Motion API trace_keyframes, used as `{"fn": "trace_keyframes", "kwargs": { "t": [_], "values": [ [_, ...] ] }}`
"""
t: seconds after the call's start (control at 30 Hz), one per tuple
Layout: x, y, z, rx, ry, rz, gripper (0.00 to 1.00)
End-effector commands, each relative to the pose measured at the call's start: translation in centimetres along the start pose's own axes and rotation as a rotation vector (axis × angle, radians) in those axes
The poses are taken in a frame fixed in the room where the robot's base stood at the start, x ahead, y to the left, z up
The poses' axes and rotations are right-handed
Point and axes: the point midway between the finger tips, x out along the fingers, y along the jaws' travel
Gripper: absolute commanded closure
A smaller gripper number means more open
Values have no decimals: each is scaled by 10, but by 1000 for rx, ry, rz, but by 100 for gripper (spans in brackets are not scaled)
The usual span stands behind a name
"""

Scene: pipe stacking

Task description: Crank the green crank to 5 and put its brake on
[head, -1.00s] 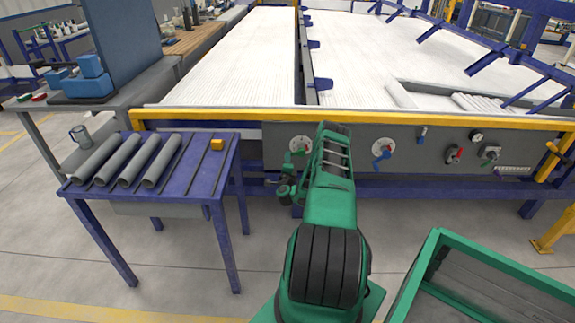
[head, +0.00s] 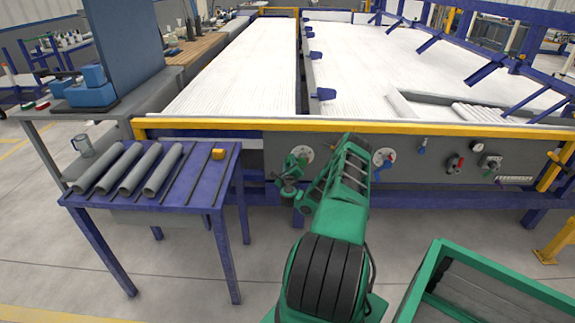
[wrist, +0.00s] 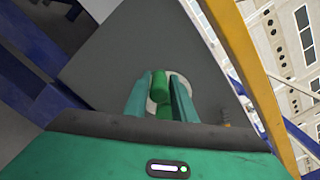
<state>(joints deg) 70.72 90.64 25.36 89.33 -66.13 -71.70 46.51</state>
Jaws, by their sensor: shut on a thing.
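The green crank (wrist: 160,86) shows in the wrist view between the two fingers of my gripper (wrist: 160,100), in front of a pale round dial on the grey panel. My gripper is shut on the crank's green handle. In the head view my gripper (head: 290,180) is at the green crank's dial (head: 302,154), left on the panel. My gripper and wrist hide most of the crank in the head view. The dial's numbers and the brake cannot be made out.
A blue crank (head: 383,158) and a red-handled valve (head: 455,163) sit farther right on the grey panel (head: 345,140). A blue table (head: 200,190) with several grey pipes stands at the left. A green-framed bin (head: 440,262) stands front right. A yellow rail (head: 400,126) runs above the panel.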

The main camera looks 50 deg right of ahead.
Motion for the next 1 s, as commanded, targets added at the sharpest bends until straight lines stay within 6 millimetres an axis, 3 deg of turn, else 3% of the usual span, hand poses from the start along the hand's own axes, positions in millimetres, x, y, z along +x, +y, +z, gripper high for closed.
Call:
{"fn": "trace_keyframes", "kwargs": {
  "t": [0.57,0.6,0.63,1.0],
  "values": [
    [0,-4,-6,23,9,-5,100],
    [0,-4,-6,23,9,-5,67],
    [0,-4,-6,23,9,-5,63],
    [-2,-2,-1,25,2,-1,63]
  ]
}}
